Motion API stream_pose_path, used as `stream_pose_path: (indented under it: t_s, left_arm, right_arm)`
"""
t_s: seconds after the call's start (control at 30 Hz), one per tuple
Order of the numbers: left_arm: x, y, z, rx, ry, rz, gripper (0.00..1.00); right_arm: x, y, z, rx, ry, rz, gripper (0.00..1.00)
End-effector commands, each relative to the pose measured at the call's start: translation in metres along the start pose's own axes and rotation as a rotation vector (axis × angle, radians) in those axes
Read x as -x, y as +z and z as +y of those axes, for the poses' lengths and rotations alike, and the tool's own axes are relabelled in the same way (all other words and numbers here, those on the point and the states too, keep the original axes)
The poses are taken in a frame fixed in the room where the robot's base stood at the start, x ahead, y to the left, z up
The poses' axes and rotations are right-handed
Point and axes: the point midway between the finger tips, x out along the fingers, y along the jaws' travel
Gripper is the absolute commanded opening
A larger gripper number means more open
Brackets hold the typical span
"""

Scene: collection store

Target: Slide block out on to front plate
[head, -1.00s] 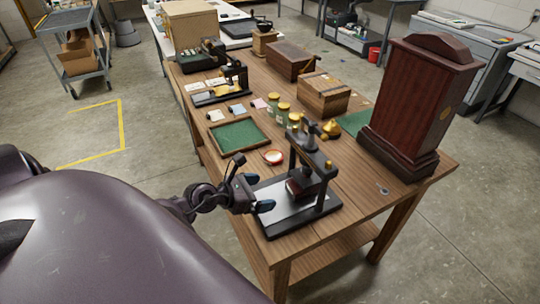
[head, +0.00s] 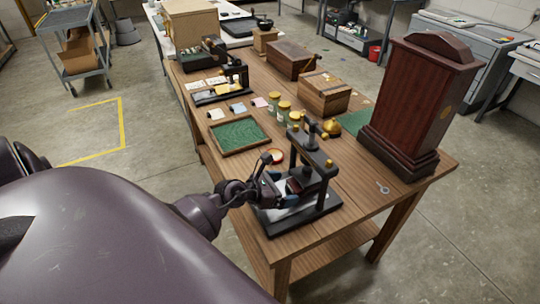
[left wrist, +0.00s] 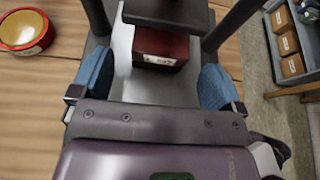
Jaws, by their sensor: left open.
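The block (left wrist: 161,47) is dark red with a pale label on its front. It sits on the press bed under the dark upper plate (left wrist: 168,13); in the head view the block (head: 294,185) shows between the posts of the black press (head: 326,185). The pale front plate (left wrist: 124,62) lies in front of the block, partly hidden by my gripper. My left gripper (left wrist: 156,86) is open over the front plate, its blue fingertips apart on either side, short of the block. It also shows at the press front in the head view (head: 283,188). My right gripper is not in view.
A round red tin (left wrist: 25,31) stands left of the press. A green-lined tray (head: 238,135), several jars, a wooden box (head: 323,93) and a tall dark red case (head: 418,105) share the bench. A small key (head: 383,188) lies right of the press.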

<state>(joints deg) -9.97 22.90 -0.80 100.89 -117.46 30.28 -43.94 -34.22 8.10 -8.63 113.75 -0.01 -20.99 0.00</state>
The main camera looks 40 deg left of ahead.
Motion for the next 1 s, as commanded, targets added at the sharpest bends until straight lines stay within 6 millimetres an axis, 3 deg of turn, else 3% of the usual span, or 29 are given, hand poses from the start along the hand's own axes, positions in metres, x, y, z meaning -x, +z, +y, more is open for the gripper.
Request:
stream_pose_path:
  t_s: [0.3, 0.67, 1.0]
  left_arm:
    - [-0.029, 0.0, 0.0, 0.0, 0.0, 0.0, 0.94]
    - [-0.032, 0.0, 0.0, 0.0, 0.0, 0.0, 0.94]
    - [-0.032, 0.0, 0.0, 0.0, 0.0, 0.0, 0.43]
  right_arm:
    - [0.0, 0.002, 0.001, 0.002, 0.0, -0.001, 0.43]
    - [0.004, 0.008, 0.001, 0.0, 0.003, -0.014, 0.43]
    - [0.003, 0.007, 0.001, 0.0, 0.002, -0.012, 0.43]
